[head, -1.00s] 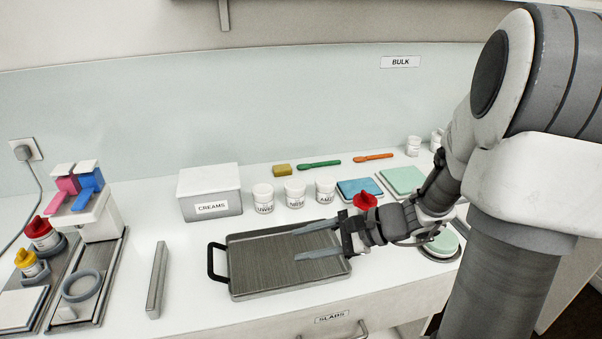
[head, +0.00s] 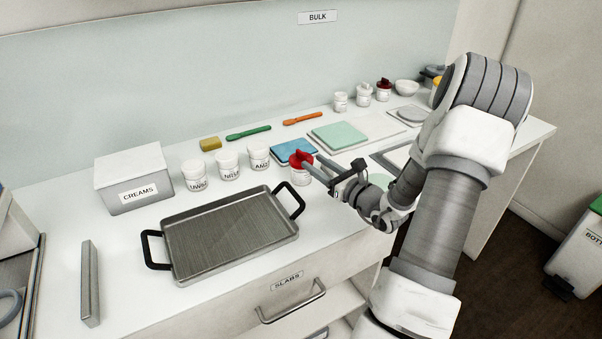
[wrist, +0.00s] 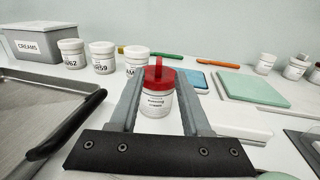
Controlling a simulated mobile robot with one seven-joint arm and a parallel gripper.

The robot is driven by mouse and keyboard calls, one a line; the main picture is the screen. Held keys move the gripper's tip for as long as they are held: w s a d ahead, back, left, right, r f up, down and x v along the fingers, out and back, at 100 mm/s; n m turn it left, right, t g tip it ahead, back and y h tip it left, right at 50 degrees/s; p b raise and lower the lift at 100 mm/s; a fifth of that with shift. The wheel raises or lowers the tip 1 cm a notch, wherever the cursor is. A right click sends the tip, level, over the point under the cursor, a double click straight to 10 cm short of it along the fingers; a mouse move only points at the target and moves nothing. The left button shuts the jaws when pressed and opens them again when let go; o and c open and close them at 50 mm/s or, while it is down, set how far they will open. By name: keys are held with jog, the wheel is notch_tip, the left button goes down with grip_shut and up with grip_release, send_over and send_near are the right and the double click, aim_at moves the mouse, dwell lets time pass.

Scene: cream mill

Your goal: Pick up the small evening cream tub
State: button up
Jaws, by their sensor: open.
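A small white tub with a red knobbed lid (wrist: 157,103) stands upright on the counter, straight ahead in the wrist view. Its small label seems to end in "cream"; the first word is hard to read. It also shows in the head view (head: 301,176), right of the white jars and in front of the blue pad. My gripper (wrist: 159,78) is open. Its two fingers lie left and right of the tub in the wrist view, and no clear contact shows. In the head view the gripper (head: 310,167) reaches the tub from the right, partly covering it.
A tray with black handles (head: 180,255) lies left of the tub. Several white jars (head: 228,166) and a CREAMS box (head: 133,182) stand behind it. A blue pad (head: 292,149) and a green pad (head: 338,136) lie close behind the tub. Bare counter lies in front.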

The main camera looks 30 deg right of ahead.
aim_at(297, 150)
jog(key=w, duration=0.6)
jog(key=w+a, duration=0.1)
jog(key=w, duration=0.2)
jog(key=shift+w+a+r, duration=0.1)
jog(key=shift+w, duration=0.1)
grip_shut()
dwell(1.2)
